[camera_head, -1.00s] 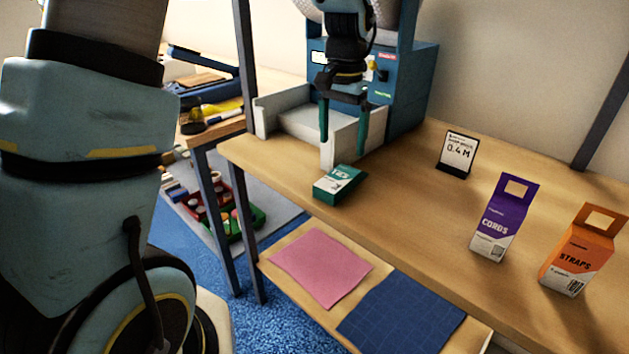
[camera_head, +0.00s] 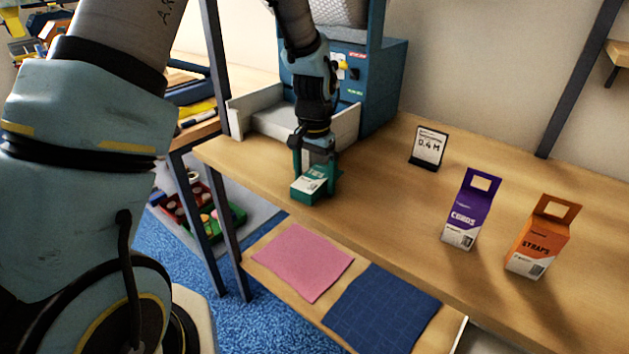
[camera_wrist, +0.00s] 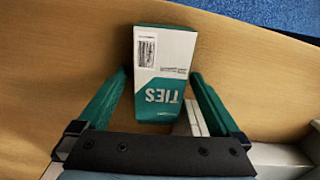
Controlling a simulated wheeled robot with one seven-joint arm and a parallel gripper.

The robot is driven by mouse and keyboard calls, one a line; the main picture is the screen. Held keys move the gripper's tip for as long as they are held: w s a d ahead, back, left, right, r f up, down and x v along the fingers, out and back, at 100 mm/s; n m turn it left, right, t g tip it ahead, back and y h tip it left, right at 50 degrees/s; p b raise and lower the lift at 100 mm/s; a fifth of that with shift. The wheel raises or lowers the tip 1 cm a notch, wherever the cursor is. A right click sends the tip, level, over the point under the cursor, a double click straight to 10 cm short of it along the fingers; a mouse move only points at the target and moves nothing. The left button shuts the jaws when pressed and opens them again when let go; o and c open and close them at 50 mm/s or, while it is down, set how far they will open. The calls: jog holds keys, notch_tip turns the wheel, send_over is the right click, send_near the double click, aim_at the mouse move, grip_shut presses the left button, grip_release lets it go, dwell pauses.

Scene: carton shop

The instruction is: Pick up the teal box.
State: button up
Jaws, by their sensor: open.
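The teal box (camera_head: 309,187), teal and white, lies on the wooden table near its front edge, before the blue machine. In the wrist view the teal box (camera_wrist: 164,72) shows the word "TIES" and a barcode label. My gripper (camera_head: 315,180) is down at the box, pointing downward. In the wrist view my gripper (camera_wrist: 160,88) is open, with one teal finger on each side of the box's near end. A gap shows on the left; the right finger is close to the box. Whether either finger touches it I cannot tell.
A blue machine (camera_head: 385,88) with a pale tray (camera_head: 268,122) stands just behind. A sign (camera_head: 428,146), a purple carton (camera_head: 467,212) and an orange carton (camera_head: 541,240) stand to the right. Pink (camera_head: 297,262) and blue (camera_head: 381,309) sheets lie on the lower shelf.

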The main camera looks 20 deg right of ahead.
jog(key=c, duration=1.6)
